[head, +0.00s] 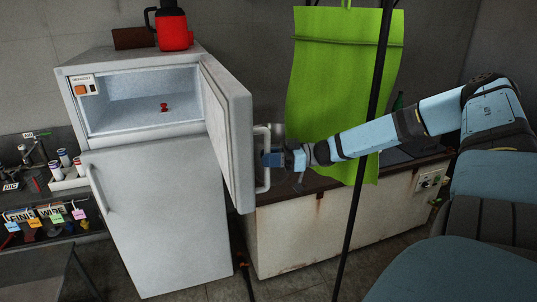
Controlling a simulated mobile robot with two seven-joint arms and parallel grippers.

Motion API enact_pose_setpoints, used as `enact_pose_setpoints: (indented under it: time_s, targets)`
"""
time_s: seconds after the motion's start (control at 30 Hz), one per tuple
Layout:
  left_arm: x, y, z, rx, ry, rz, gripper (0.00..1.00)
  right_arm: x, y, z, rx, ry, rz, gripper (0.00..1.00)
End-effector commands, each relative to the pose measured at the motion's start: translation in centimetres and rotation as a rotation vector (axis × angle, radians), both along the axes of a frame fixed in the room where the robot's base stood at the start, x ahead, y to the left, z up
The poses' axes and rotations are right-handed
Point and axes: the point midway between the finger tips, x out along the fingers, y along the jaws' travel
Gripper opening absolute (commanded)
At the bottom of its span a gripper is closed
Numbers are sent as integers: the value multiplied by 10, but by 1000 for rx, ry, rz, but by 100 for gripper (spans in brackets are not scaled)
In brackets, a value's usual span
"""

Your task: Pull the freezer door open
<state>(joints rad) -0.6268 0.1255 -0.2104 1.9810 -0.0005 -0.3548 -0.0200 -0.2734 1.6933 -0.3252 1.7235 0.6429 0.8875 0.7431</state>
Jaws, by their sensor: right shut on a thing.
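The freezer (150,185) is a white two-door unit at the left of the head view. Its upper freezer door (228,130) stands swung open to the right, nearly edge-on to me, and the pale-lined compartment (140,97) behind it shows. A small red object lies inside on the compartment floor. My right gripper (268,158) is shut on the door handle (263,180), a white vertical bar on the door's outer face. The fingertips are small and partly hidden at the handle. The lower door is shut. My left gripper is not in view.
A red jug (172,28) and a brown box (134,38) stand on top of the freezer. A green hanging sheet (340,90) and a thin dark pole (365,150) are close to my right arm. A low white cabinet (310,228) stands right of the freezer.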

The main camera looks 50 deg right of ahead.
Motion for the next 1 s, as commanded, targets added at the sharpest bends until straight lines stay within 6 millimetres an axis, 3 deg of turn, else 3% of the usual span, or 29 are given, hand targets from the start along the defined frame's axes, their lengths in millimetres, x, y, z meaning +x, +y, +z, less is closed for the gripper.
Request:
enact_pose_setpoints:
  time_s: [0.1, 0.13, 0.23, 0.67, 1.0]
  targets:
    - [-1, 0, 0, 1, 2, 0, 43, 4, -2, 7, 1, -9, -7, 0]
    - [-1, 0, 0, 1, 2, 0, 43, 4, -2, 7, 1, -9, -7, 24]
    - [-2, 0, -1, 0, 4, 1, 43, 3, -2, 6, 0, -7, -6, 43]
    - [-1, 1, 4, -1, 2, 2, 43, -5, -8, 2, -1, 1, -1, 43]
    - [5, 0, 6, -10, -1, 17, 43, -47, -57, 1, -4, -2, -3, 43]
